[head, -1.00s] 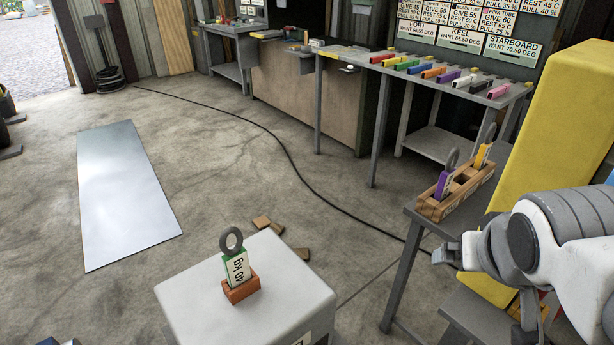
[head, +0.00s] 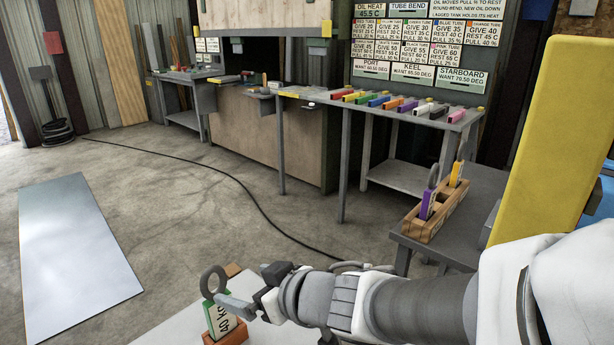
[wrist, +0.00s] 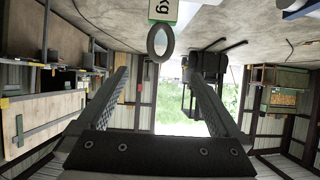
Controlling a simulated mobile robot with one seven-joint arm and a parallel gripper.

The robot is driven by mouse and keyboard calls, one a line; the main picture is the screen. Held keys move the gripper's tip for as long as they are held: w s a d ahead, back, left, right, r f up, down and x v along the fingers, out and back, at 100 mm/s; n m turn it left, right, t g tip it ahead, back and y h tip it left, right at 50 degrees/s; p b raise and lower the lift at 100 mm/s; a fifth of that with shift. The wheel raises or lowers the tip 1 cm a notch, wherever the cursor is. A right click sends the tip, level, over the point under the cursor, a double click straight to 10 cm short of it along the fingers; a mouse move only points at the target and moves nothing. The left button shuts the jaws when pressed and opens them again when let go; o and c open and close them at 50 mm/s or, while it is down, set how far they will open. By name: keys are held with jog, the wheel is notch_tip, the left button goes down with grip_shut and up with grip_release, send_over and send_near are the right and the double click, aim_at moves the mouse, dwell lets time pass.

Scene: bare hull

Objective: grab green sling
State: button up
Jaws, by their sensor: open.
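The green sling (head: 221,318) is a green-edged tag marked 40 kg with a grey ring on top. It stands upright in a small orange-brown holder (head: 232,335) on a pale block (head: 180,333). My gripper (head: 232,301) reaches in from the right, beside the ring and the tag's top. In the wrist view my gripper (wrist: 159,74) is open, its two fingers apart with nothing between them. The sling's ring (wrist: 160,40) lies just beyond the fingertips, roughly centred between them. The tag (wrist: 164,10) is partly cut off at the top edge.
A wooden rack (head: 440,213) with a purple and a yellow sling stands on a grey table at right. A yellow post (head: 555,130) rises beside my arm. A bench (head: 400,108) with coloured blocks runs along the back. A metal sheet (head: 75,250) lies on open floor at left.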

aim_at(216, 278)
jog(key=p+x, duration=0.1)
jog(key=x, duration=0.9)
jog(key=shift+w+a+f+p, duration=0.2)
jog(key=shift+w+f+p, duration=0.05)
jog(key=shift+p, duration=0.05)
jog(key=shift+b+x, duration=0.65)
jog(key=shift+x, duration=2.55)
jog(key=shift+a+r, duration=0.1)
jog(key=shift+r, duration=0.05)
grip_shut()
